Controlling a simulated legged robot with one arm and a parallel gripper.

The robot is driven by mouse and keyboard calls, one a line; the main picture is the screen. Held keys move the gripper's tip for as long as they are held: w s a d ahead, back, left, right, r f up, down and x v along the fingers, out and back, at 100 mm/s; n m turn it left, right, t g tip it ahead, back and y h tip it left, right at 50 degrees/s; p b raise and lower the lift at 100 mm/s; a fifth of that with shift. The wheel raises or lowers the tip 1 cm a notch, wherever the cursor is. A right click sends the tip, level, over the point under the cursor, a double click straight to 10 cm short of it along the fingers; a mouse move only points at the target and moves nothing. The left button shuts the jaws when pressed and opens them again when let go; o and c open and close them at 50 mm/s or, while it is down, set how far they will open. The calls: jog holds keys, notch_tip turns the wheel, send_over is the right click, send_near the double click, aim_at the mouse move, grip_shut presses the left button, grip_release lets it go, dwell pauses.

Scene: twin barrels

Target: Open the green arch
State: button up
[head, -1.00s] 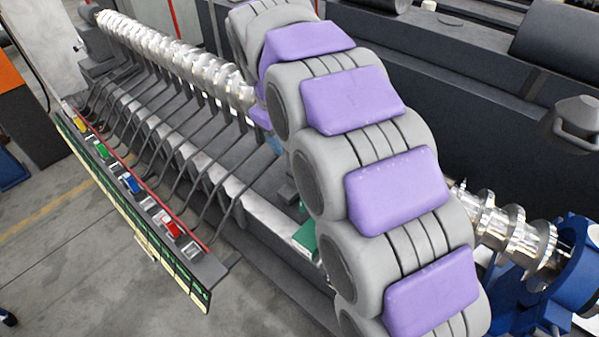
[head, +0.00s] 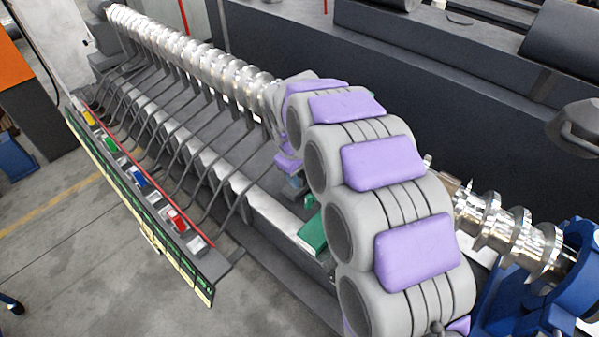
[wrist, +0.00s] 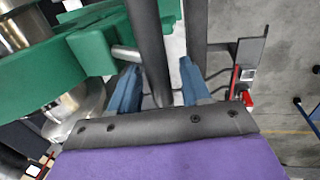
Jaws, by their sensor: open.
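The green arch (wrist: 40,82) fills the left of the wrist view, curving around a shiny metal screw shaft, with a green block (wrist: 95,45) and a short grey pin (wrist: 127,56) on its right side. In the head view only a small green part (head: 313,232) shows; my arm hides the rest. My gripper (wrist: 156,80) is open, its two blue fingers apart, close to the right of the green block. A dark bar (wrist: 147,45) appears between the fingers; I cannot tell whether they touch it. In the head view my arm mostly hides the gripper.
A long metal screw shaft (head: 190,48) runs diagonally above a row of dark bent rods. A rail (head: 165,215) with coloured switches stands at the left. A blue bracket (head: 575,270) holds the shaft at right. Bare concrete floor (head: 90,270) lies front left.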

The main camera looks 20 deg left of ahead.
jog(key=shift+c, duration=0.4)
grip_shut()
